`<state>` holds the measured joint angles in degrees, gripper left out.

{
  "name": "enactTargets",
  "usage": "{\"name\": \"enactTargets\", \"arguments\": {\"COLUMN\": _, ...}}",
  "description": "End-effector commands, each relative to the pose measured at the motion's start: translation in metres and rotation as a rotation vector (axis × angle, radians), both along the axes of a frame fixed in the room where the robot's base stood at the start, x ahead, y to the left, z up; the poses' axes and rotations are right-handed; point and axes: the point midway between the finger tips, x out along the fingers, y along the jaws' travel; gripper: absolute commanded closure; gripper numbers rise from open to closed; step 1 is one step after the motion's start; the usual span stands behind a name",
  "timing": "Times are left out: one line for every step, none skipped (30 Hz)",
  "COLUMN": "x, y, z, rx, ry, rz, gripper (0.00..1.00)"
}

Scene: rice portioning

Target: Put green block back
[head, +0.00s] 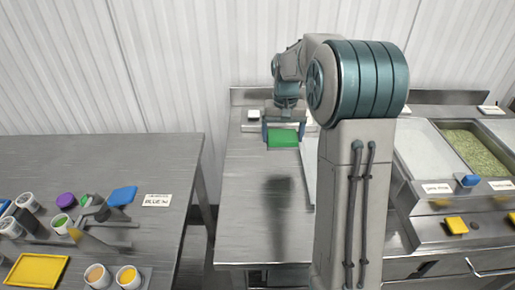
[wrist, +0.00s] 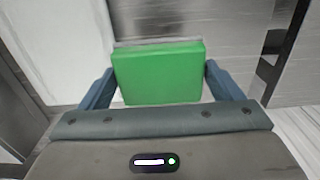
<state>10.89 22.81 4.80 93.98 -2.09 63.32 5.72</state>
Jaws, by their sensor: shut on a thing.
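The green block (head: 283,138) is a flat rectangular piece held above the middle steel table in the head view. My gripper (head: 282,130) is shut on it, with one blue finger at each side. In the wrist view the green block (wrist: 160,72) fills the space between the two blue fingers of my gripper (wrist: 159,88). A dark shadow lies on the table below, so the block appears raised off the surface.
The left table (head: 120,165) carries several small paint cups, a blue block (head: 122,196), a yellow tray (head: 36,270) and a label card (head: 157,200). The right counter holds a bin of green grains (head: 475,150) and a yellow block (head: 456,225). The middle table's front (head: 240,220) is clear.

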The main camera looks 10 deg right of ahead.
Motion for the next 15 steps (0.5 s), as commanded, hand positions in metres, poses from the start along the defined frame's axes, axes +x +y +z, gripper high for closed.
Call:
{"name": "enactTargets", "arguments": {"x": 0.007, "y": 0.012, "z": -0.006, "rx": 0.002, "ry": 0.003, "rz": 0.006, "gripper": 0.35}}
{"name": "enactTargets", "arguments": {"x": 0.011, "y": 0.018, "z": -0.01, "rx": 0.002, "ry": 0.003, "rz": 0.004, "gripper": 0.35}}
{"name": "enactTargets", "arguments": {"x": 0.015, "y": 0.025, "z": -0.016, "rx": 0.002, "ry": 0.004, "rz": 0.004, "gripper": 0.35}}
{"name": "enactTargets", "arguments": {"x": 0.019, "y": 0.031, "z": -0.02, "rx": 0.002, "ry": 0.003, "rz": 0.003, "gripper": 0.35}}
{"name": "enactTargets", "arguments": {"x": 0.023, "y": 0.035, "z": -0.024, "rx": 0.001, "ry": 0.003, "rz": 0.003, "gripper": 0.35}}
{"name": "enactTargets", "arguments": {"x": 0.027, "y": 0.042, "z": -0.028, "rx": 0.0, "ry": 0.002, "rz": 0.001, "gripper": 0.35}}
{"name": "enactTargets", "arguments": {"x": 0.03, "y": 0.046, "z": -0.032, "rx": 0.0, "ry": 0.002, "rz": 0.001, "gripper": 0.35}}
{"name": "enactTargets", "arguments": {"x": 0.032, "y": 0.05, "z": -0.035, "rx": 0.0, "ry": 0.001, "rz": 0.001, "gripper": 0.35}}
{"name": "enactTargets", "arguments": {"x": 0.035, "y": 0.054, "z": -0.038, "rx": 0.0, "ry": 0.001, "rz": 0.0, "gripper": 0.35}}
{"name": "enactTargets", "arguments": {"x": 0.037, "y": 0.057, "z": -0.04, "rx": 0.0, "ry": 0.001, "rz": -0.001, "gripper": 0.35}}
{"name": "enactTargets", "arguments": {"x": 0.039, "y": 0.059, "z": -0.042, "rx": 0.0, "ry": 0.001, "rz": -0.001, "gripper": 0.35}}
{"name": "enactTargets", "arguments": {"x": 0.04, "y": 0.062, "z": -0.043, "rx": 0.0, "ry": 0.0, "rz": -0.001, "gripper": 0.35}}
{"name": "enactTargets", "arguments": {"x": 0.041, "y": 0.063, "z": -0.044, "rx": 0.0, "ry": -0.001, "rz": -0.001, "gripper": 0.35}}
{"name": "enactTargets", "arguments": {"x": 0.041, "y": 0.064, "z": -0.046, "rx": 0.0, "ry": 0.0, "rz": -0.002, "gripper": 0.35}}
{"name": "enactTargets", "arguments": {"x": 0.042, "y": 0.064, "z": -0.049, "rx": 0.0, "ry": 0.001, "rz": -0.003, "gripper": 0.35}}
